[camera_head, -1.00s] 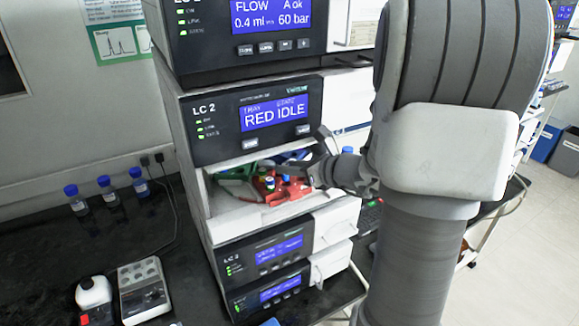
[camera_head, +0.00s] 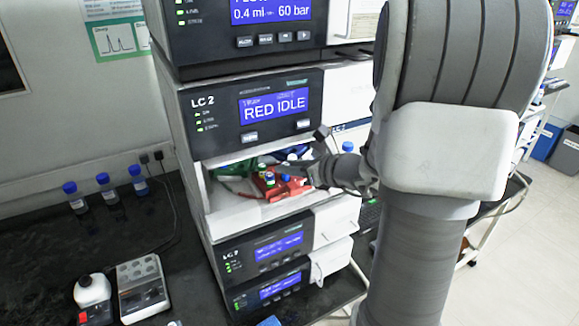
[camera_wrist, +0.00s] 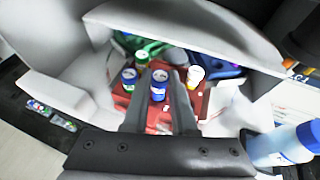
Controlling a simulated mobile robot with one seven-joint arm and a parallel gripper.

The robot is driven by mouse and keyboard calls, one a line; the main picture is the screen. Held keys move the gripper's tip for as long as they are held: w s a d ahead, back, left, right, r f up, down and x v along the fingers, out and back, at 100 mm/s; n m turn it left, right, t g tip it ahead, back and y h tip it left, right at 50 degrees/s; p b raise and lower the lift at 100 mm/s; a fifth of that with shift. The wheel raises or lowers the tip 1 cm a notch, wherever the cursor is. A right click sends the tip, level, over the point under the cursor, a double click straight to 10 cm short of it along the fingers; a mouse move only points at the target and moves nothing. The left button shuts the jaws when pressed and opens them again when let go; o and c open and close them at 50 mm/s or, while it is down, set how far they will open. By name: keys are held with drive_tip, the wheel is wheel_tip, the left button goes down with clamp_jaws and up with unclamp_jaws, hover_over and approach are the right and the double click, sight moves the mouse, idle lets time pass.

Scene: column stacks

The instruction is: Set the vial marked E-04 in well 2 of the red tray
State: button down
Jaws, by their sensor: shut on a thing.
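The red tray (camera_head: 288,191) sits in the open bay of the LC 2 unit; it also shows in the wrist view (camera_wrist: 178,124). My gripper (camera_wrist: 159,83) is shut on a blue-capped vial (camera_wrist: 158,91), over or in the red tray. I cannot tell whether the vial's base touches the tray. Its label is too small to read. In the head view my gripper (camera_head: 283,171) reaches into the bay from the right. A dark-capped vial (camera_wrist: 129,77) stands left of the held one, and a white-capped vial (camera_wrist: 196,74) stands to its right. Well numbers cannot be read.
A green tray (camera_head: 232,169) and a blue tray (camera_wrist: 222,69) lie behind the red one. The bay's walls and roof are close around my gripper.

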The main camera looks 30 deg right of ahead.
drive_tip(key=shift+f+b, duration=0.45)
drive_tip(key=shift+f, duration=0.1)
idle(0.4)
